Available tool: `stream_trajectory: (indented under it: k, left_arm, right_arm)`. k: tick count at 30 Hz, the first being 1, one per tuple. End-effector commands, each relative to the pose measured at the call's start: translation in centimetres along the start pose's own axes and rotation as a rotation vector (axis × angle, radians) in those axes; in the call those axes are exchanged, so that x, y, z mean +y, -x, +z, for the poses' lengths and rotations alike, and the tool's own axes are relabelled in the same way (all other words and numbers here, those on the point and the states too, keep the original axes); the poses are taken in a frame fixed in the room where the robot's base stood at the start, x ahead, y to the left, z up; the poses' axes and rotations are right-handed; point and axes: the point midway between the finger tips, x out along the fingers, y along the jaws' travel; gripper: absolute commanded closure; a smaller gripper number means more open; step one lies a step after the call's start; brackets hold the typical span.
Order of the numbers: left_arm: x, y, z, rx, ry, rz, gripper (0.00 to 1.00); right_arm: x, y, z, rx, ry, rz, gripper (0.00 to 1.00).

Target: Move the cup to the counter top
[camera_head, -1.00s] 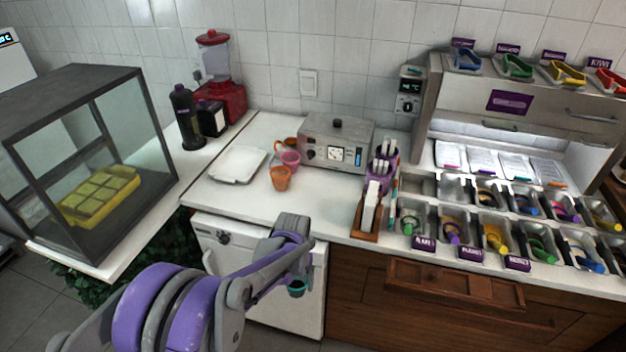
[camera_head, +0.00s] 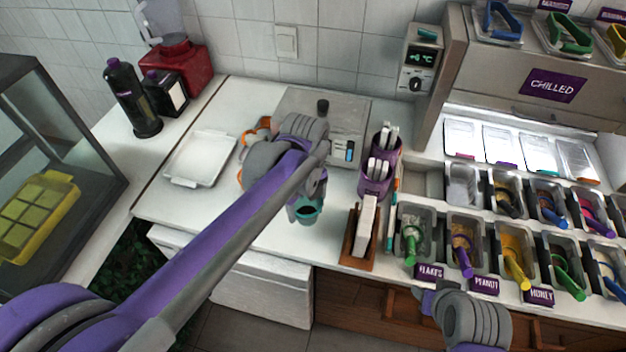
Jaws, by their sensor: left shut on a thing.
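A teal cup (camera_head: 304,213) shows below my left wrist, near the front part of the counter top (camera_head: 225,215). My left gripper (camera_head: 307,196) is shut on this cup. The wrist hides most of the fingers and the cup's upper part. I cannot tell whether the cup touches the counter.
A white tray (camera_head: 200,157) lies left of my left wrist. Orange cups behind the wrist are mostly hidden. A steel appliance (camera_head: 345,112) stands behind. A purple holder (camera_head: 376,178) and a wooden holder (camera_head: 358,240) stand to the right, beside several topping bins.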

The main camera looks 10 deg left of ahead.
Motion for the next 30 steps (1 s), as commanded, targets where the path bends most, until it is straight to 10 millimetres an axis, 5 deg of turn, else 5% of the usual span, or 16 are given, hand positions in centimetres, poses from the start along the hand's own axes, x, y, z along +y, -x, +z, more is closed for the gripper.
stream_trajectory:
  k: [8, 30]
  left_arm:
    - [0.2, -0.3, -0.3, 0.001, -0.066, 0.001, 0.70]
    - [0.1, -5.7, -0.3, 0.001, -0.063, 0.001, 0.70]
  right_arm:
    - [0.0, -0.3, 0.5, -0.004, 0.000, 0.000, 0.50]
    - [0.0, -3.3, 3.6, -0.029, 0.000, 0.000, 0.50]
